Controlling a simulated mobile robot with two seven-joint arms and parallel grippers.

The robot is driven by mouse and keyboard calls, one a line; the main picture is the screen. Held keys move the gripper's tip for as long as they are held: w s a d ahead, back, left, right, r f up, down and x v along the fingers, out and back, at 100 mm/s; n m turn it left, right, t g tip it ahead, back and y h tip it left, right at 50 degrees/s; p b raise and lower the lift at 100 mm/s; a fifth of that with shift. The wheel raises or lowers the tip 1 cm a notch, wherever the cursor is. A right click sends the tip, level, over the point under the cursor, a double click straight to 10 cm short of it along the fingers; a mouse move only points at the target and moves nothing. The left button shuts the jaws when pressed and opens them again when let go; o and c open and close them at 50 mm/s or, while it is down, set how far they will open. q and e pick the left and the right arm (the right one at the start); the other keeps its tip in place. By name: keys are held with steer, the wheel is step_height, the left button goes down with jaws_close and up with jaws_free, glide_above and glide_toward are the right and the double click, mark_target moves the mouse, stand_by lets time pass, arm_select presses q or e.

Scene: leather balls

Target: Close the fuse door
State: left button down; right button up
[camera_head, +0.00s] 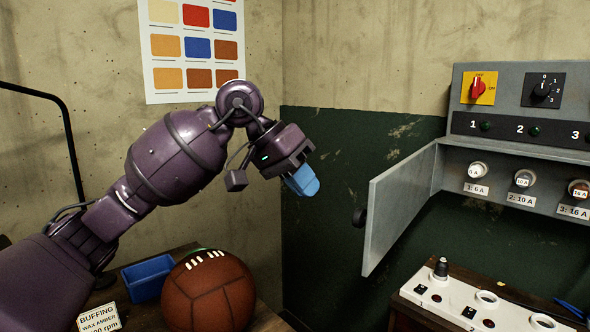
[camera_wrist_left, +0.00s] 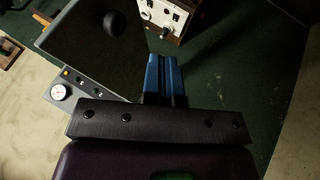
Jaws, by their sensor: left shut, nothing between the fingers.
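The fuse door (camera_head: 402,210) is a grey metal panel hinged at the left edge of the grey fuse box (camera_head: 540,160). It stands swung open toward the left, with a dark round knob (camera_head: 359,218) on its left edge. My left gripper (camera_head: 303,184) has blue fingers, shut and empty, left of the door and apart from it. In the left wrist view the shut blue fingers (camera_wrist_left: 165,78) point past the grey door (camera_wrist_left: 95,45), which lies to their upper left. My right gripper is in neither view.
Labelled fuses (camera_head: 522,178) sit inside the box. A white panel with sockets (camera_head: 486,297) lies on a bench below it. A brown leather ball (camera_head: 208,292) and a blue tray (camera_head: 148,278) are on the left table. Space between my left gripper and the door looks clear.

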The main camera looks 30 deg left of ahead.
arm_select(q)
steer(key=d+f, duration=0.3)
steer(key=d, duration=0.3)
steer(key=shift+w+d+f+p, duration=0.2)
steer(key=shift+w+p, duration=0.05)
steer(key=shift+p, duration=0.1)
